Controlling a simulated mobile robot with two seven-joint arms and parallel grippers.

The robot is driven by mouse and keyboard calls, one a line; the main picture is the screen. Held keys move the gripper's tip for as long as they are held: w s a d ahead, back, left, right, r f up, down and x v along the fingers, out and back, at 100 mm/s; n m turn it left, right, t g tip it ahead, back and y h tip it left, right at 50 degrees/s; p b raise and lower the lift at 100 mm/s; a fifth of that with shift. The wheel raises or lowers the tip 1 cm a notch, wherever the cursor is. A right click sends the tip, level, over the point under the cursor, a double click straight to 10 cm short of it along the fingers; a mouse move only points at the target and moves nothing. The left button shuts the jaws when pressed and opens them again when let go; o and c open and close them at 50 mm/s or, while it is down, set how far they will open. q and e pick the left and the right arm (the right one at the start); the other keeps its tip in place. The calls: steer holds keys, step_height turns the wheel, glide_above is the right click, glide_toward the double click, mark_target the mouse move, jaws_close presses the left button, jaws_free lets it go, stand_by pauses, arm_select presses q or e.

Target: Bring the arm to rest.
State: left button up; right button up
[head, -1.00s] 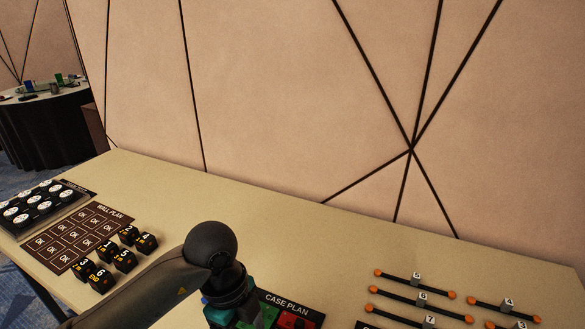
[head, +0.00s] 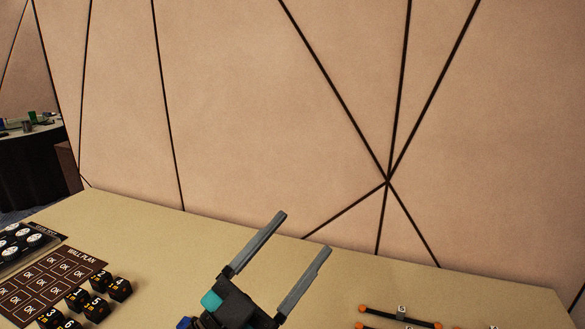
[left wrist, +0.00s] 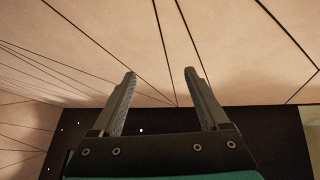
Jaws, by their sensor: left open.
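My left gripper (head: 303,232) is raised above the table in the lower middle of the head view. Its two grey fingers are spread apart, with nothing between them. In the left wrist view its fingers (left wrist: 162,80) also stand apart and empty, with the wall behind them. The rest of my left arm is mostly out of the head view. My right gripper is in neither view.
The beige table (head: 150,230) runs below a panelled wall (head: 230,110) with dark lines. A wall plan board (head: 45,285), numbered black cubes (head: 97,304) and round white-topped pieces (head: 30,240) lie at left. Orange-tipped rods (head: 400,315) lie at lower right.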

arm_select(q)
steer(key=w+a+f+n+t+y, duration=0.3)
steer(key=a+n+t+y, duration=0.1)
steer(key=a+n+y, duration=0.4)
steer(key=s+a+f+n+g+y, duration=0.1)
steer(key=a+f+n+g+y, duration=0.3)
steer(key=f, duration=0.3)
steer(key=s+a+f+n+g+y, duration=0.1)
steer(key=a+f+n+g+y, duration=0.1)
steer(key=a+f+y, duration=0.35)
steer(key=s+d+f+m+g+h, duration=0.2)
steer(key=s+f+g, duration=0.9)
steer(key=s+f, duration=0.65)
steer(key=s+f+g, duration=0.1)
steer(key=s+f, duration=0.1)
steer(key=f, duration=0.9)
steer(key=s+f+g, duration=0.1)
steer(key=s+f, duration=0.1)
steer(key=f, duration=0.8)
steer(key=s+a+f, duration=0.3)
steer(key=s+f, duration=0.9)
steer(key=s, duration=0.1)
steer(key=shift+s+f+g+y, duration=0.3)
steer(key=shift+s+y, duration=0.05)
steer(key=shift+s+a+f, duration=0.1)
steer(key=shift+s, duration=0.25)
steer(key=shift+c, duration=0.4)
steer(key=shift+s, duration=0.2)
steer(key=shift+c, duration=1)
